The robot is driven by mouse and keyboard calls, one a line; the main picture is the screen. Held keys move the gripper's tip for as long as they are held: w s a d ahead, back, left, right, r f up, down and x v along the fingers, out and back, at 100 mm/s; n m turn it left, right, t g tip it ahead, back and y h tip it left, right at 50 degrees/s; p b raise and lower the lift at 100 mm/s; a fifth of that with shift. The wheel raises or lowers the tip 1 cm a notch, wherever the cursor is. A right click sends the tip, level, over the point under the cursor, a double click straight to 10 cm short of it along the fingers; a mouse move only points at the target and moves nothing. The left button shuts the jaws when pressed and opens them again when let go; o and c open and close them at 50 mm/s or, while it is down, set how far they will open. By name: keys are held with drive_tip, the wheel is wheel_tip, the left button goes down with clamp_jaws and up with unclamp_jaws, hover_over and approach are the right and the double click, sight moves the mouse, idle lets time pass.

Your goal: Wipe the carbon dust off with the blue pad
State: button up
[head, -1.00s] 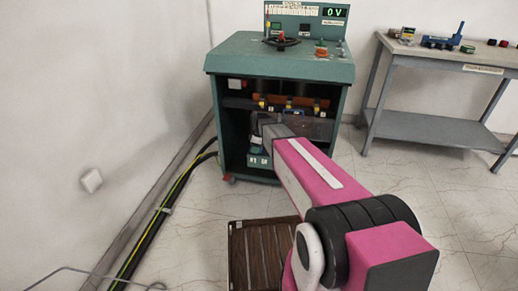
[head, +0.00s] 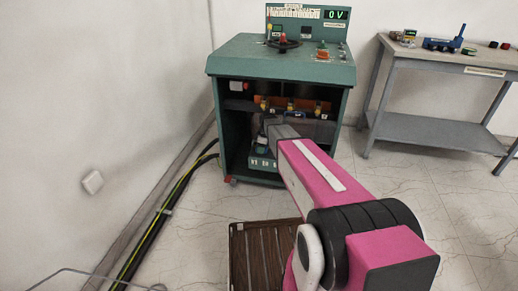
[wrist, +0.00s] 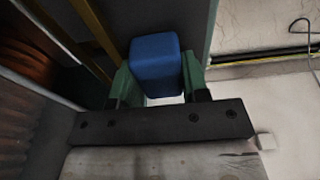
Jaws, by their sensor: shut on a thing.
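The blue pad (wrist: 155,62) is a rounded block in the wrist view. My gripper (wrist: 158,82) is shut on it, with a green finger on each side. In the head view my gripper (head: 273,128) is small and dark, inside the open front of the green transformer cabinet (head: 280,62). The pad is too small and hidden to make out there. A dark greyish patch (head: 318,130) lies to the right of my gripper inside the cabinet. I cannot tell whether it is carbon dust, nor whether the pad touches a surface.
Inside the cabinet, several yellow-topped fittings (head: 290,105) stand in a row above my gripper. Cabinet side walls are close on both sides. A grey table (head: 440,65) stands at right. Cables (head: 160,215) run along the left wall. A slatted brown mat (head: 255,262) lies on the floor.

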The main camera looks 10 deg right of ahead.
sight(271, 154)
drive_tip(key=shift+s+d+f, duration=0.1)
drive_tip(key=shift+s+d, duration=0.35)
drive_tip(key=shift+d, duration=0.9)
drive_tip(key=shift+s+d+f, duration=0.1)
drive_tip(key=shift+s+d, duration=0.35)
drive_tip(key=shift+d, duration=0.85)
drive_tip(key=shift+s+d+f, duration=0.1)
drive_tip(key=shift+s+d, duration=0.35)
drive_tip(key=shift+d, duration=0.9)
drive_tip(key=shift+s+r, duration=0.1)
drive_tip(key=shift+s, duration=0.3)
drive_tip(key=shift+w+a+r, duration=0.1)
drive_tip(key=shift+w+a, duration=0.15)
drive_tip(key=shift+a, duration=0.45)
drive_tip(key=shift+w+a+r, duration=0.1)
drive_tip(key=shift+w+a, duration=0.1)
drive_tip(key=shift+a, duration=0.5)
drive_tip(key=shift+a, duration=0.15)
drive_tip(key=shift+w+a, duration=0.3)
drive_tip(key=shift+a, duration=0.5)
drive_tip(key=shift+w+a, duration=0.25)
drive_tip(key=shift+a, duration=0.6)
drive_tip(key=shift+w+a, duration=0.3)
drive_tip(key=shift+a, duration=0.5)
drive_tip(key=shift+a+f, duration=0.1)
drive_tip(key=shift+w+a+f, duration=0.1)
drive_tip(key=shift+w+a, duration=0.1)
drive_tip(key=shift+a, duration=0.35)
drive_tip(key=shift+w+a, duration=0.2)
drive_tip(key=shift+a, duration=0.35)
